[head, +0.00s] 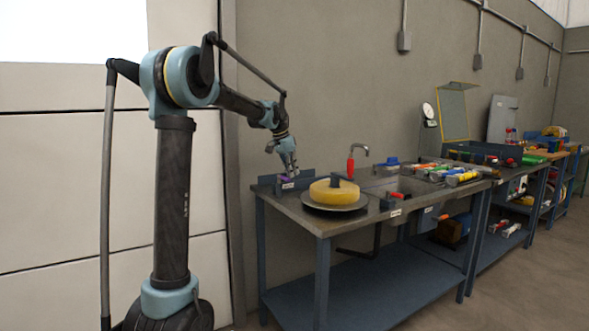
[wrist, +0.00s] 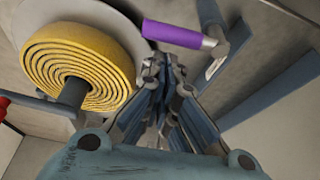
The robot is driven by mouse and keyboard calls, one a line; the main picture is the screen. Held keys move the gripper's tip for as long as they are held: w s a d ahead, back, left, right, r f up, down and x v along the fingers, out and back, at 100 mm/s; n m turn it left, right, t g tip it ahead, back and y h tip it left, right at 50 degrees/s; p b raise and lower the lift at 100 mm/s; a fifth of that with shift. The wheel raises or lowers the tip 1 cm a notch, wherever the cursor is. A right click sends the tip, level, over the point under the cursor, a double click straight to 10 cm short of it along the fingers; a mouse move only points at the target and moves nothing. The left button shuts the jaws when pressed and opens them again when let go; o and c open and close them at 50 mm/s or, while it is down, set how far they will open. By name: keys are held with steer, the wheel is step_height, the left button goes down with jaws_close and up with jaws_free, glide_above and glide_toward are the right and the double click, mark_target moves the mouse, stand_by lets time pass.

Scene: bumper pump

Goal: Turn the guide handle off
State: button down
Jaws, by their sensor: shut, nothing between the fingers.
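A purple handle (wrist: 172,34) with a metal end lies just beyond my fingertips in the wrist view. I cannot tell whether they touch it. In the head view only a small purple patch (head: 287,180) shows below my gripper (head: 290,172), at the bench's left end. My gripper (wrist: 163,64) is shut and holds nothing. A white label sits below the purple patch, too small to read, so I cannot confirm that this is the guide handle. The handle's turn position is unclear.
A yellow coil (head: 333,191) on a round plate stands right of my gripper on the workbench (head: 300,214). A red-handled upright fitting (head: 350,166) and a red lever (head: 393,196) are farther right. A blue upright plate stands at the bench's back left.

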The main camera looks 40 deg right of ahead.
steer(key=shift+a, duration=0.35)
steer(key=shift+w+a+f, duration=0.1)
steer(key=shift+a+f, duration=0.05)
steer(key=shift+a, duration=0.5)
steer(key=shift+d, duration=0.1)
step_height(320, 180, up, 10)
steer(key=shift+d, duration=0.35)
stand_by(0.4)
